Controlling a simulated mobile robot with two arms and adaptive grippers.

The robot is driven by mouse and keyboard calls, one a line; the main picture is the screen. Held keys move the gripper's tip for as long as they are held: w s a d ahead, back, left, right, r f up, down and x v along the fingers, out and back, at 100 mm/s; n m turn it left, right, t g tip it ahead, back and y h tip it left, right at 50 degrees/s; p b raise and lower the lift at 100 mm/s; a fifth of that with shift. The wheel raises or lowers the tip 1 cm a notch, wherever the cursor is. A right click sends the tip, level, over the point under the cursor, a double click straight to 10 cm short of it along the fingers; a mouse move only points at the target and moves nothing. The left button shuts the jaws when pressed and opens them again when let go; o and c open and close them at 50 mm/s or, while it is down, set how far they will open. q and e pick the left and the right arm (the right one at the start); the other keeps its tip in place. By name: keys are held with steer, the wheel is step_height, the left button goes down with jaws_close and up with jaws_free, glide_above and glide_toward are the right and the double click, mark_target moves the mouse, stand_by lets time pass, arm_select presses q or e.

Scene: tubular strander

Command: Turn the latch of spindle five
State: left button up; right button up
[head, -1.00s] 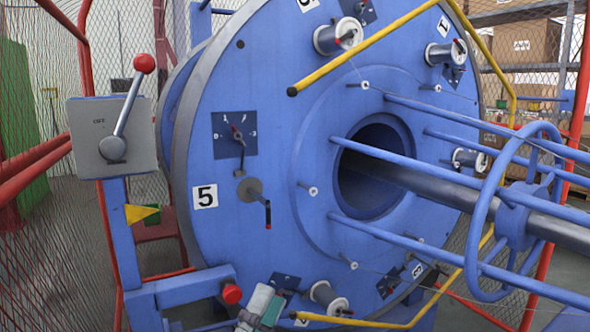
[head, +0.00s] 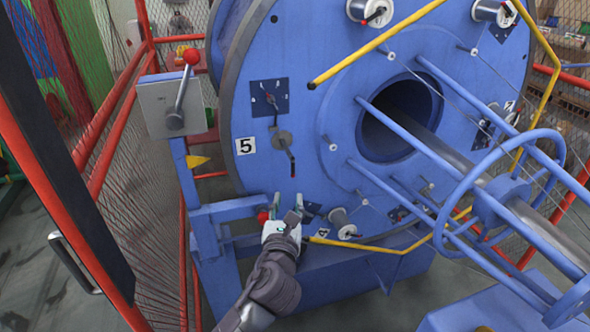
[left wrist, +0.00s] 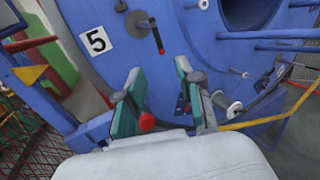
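The latch of spindle five (head: 283,141) is a grey round hub with a dark handle hanging down to the lower right, beside the white "5" label (head: 246,146) on the blue disc. The latch also shows at the top of the left wrist view (left wrist: 138,25), its handle red and black. My left gripper (head: 285,222) is below the latch in the head view, apart from it. In the left wrist view its two green-padded fingers (left wrist: 158,95) stand wide apart with nothing held. My right gripper is not in view.
A red knob (head: 263,216) on the blue frame is close to my left gripper. A yellow bar (head: 375,45) crosses the disc above right. A grey lever box (head: 172,103) stands to the left. Blue rods and a ring (head: 450,195) lie to the right.

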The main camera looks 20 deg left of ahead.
mark_target(293, 175)
arm_select(q)
steer(key=x, duration=1.1)
steer(key=shift+w, duration=0.2)
jaws_close()
